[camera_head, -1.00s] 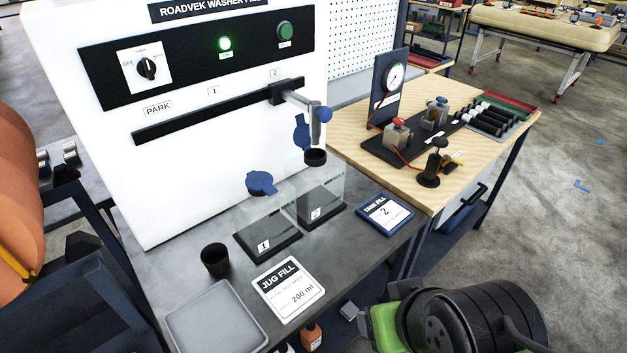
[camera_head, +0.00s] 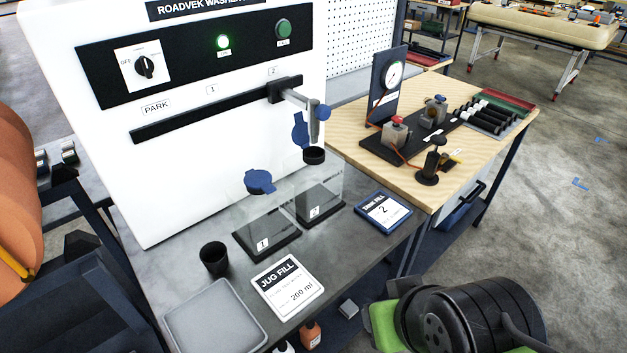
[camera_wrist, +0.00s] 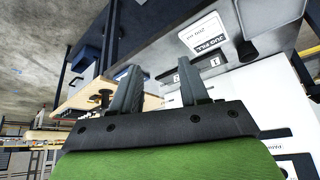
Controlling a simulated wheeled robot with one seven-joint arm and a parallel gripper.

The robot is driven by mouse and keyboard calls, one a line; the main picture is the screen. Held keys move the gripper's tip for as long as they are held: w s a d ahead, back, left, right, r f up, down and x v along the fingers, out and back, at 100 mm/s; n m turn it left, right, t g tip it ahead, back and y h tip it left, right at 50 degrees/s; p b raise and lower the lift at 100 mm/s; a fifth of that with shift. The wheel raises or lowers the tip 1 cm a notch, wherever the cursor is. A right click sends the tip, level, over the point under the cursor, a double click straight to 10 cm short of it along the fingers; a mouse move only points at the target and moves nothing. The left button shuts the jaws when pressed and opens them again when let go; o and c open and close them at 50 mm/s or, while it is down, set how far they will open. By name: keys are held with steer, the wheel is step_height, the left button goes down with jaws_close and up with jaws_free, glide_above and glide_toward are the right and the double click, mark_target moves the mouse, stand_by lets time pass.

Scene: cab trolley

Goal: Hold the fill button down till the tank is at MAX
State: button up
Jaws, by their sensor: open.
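The round green fill button (camera_head: 283,28) is on the black panel strip at the upper right of the white washer board. A lit green lamp (camera_head: 223,42) and a rotary switch (camera_head: 146,67) sit to its left. Tank 2 (camera_head: 320,190) is clear with its blue lid raised, under the nozzle (camera_head: 314,122) at slot 2. Tank 1 (camera_head: 262,212) is clear with a blue cap. I cannot make out a liquid level or MAX mark. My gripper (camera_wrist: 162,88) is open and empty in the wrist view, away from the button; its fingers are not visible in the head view.
A black cup (camera_head: 214,259), a grey tray (camera_head: 215,318), a JUG FILL card (camera_head: 287,286) and a blue-framed card 2 (camera_head: 384,210) lie on the grey bench. A wooden table (camera_head: 480,150) with a gauge fixture (camera_head: 390,85) stands at right.

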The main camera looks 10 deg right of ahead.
jaws_close()
stand_by(1.4)
